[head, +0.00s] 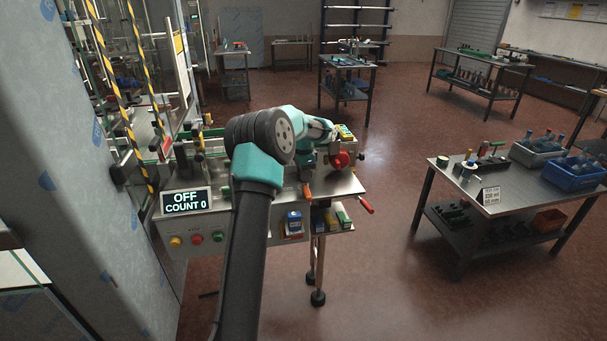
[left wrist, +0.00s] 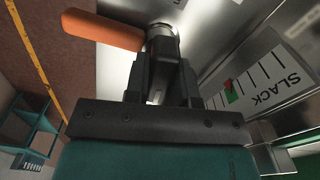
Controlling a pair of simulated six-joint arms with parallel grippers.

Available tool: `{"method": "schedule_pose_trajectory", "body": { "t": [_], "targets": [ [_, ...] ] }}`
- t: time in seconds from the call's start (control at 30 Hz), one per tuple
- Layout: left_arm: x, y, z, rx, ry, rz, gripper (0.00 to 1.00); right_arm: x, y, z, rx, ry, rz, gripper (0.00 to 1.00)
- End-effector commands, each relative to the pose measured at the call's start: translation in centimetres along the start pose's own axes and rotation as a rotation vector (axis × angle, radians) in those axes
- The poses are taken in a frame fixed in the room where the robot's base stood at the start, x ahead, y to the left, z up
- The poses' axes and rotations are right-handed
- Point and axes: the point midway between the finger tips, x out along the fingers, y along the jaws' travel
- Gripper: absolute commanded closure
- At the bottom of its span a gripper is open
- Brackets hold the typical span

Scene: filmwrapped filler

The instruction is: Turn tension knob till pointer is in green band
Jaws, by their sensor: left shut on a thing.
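My left gripper (left wrist: 163,72) is shut on the grey metal hub of what looks like the tension knob (left wrist: 162,40). An orange grip (left wrist: 103,30) sticks out to the left of this hub. In the head view, my left gripper (head: 306,176) is at the machine's right part, partly hidden by my own arm. The white gauge plate (left wrist: 268,82) shows black ticks and the word SLACK. A small green patch (left wrist: 236,85) and a small red mark (left wrist: 228,97) touch or nearly touch on it. I cannot tell whether the red mark is the pointer.
The machine's display (head: 186,201) reads OFF, COUNT 0, above several coloured buttons (head: 197,239). A red knob (head: 340,160) and a red-handled lever (head: 366,207) are on the machine's right. A steel table (head: 455,180) with crates stands further right. Floor between is clear.

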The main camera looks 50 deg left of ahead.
Motion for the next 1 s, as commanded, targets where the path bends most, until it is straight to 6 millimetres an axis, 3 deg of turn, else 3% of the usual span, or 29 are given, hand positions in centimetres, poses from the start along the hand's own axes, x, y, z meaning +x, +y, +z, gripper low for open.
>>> {"method": "schedule_pose_trajectory", "body": {
  "t": [0.47,0.5,0.7,1.0],
  "targets": [
    [-0.05,-0.02,0.0,0.018,0.0,-0.001,1.0,0.0,0.0,0.0,0.0,0.0,0.0,0.51],
    [-0.05,-0.02,0.0,0.018,0.0,-0.001,0.74,0.0,0.0,0.0,0.0,0.0,0.0,0.51],
    [-0.03,-0.01,0.0,0.018,0.0,-0.001,0.55,0.0,0.0,0.0,0.0,0.0,0.0,0.51],
    [-0.08,-0.01,-0.01,0.018,0.0,0.0,0.51,0.0,0.0,0.0,0.0,0.0,0.0,0.51]
  ]
}}
